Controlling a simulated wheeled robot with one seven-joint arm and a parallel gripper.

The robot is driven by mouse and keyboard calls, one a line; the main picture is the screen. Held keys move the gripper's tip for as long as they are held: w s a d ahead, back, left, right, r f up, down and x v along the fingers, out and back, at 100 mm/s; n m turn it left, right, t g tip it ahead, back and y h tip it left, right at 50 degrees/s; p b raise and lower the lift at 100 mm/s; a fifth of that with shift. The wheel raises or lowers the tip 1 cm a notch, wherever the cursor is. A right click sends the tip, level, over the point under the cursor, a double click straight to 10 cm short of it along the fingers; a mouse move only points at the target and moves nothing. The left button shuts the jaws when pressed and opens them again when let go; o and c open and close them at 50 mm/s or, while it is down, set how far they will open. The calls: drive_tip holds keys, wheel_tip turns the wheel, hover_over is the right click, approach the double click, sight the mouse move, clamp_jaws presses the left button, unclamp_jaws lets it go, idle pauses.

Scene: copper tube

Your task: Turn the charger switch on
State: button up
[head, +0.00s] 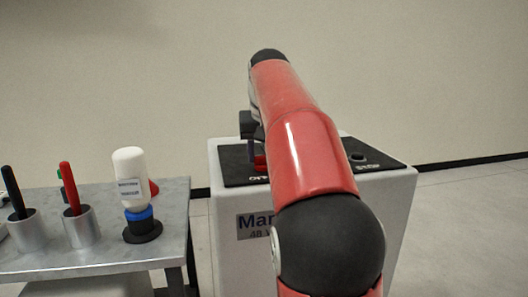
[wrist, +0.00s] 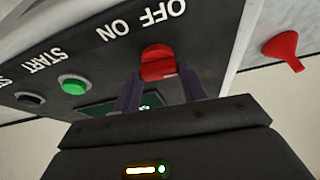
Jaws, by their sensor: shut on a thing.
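The charger (head: 230,213) is a large pale box with a black sloped panel on top. Its red switch (wrist: 158,60) sits below the upside-down ON and OFF labels in the wrist view; a bit of it shows in the head view (head: 261,162). My gripper (wrist: 159,76) is shut on the red switch, with one dark finger on each side of it. In the head view my gripper (head: 249,130) is partly hidden behind my red arm. I cannot tell which label the switch points to.
A green START button (wrist: 73,84) and a dark button (wrist: 31,99) lie left of the switch in the wrist view. A grey table (head: 100,255) at left holds a white bottle (head: 131,175) and two metal cups. A red funnel (wrist: 284,48) shows beyond the panel.

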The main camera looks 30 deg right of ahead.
drive_tip(key=m+h, duration=0.1)
drive_tip(key=m, duration=0.2)
drive_tip(key=m+g+h, duration=0.1)
drive_tip(key=m, duration=0.2)
drive_tip(key=shift+m, duration=0.3)
drive_tip(key=shift+w+m+g+h, duration=0.15)
drive_tip(key=shift+m+g, duration=0.4)
drive_tip(key=shift+m, duration=0.6)
drive_tip(key=shift+s+m+g+h, duration=0.1)
drive_tip(key=shift+m+g+h, duration=0.15)
drive_tip(key=shift+m+g, duration=0.6)
drive_tip(key=shift+m+t, duration=0.3)
drive_tip(key=shift+m, duration=0.2)
drive_tip(key=shift+d, duration=0.1)
drive_tip(key=o, duration=1)
drive_tip(key=shift+d, duration=0.15)
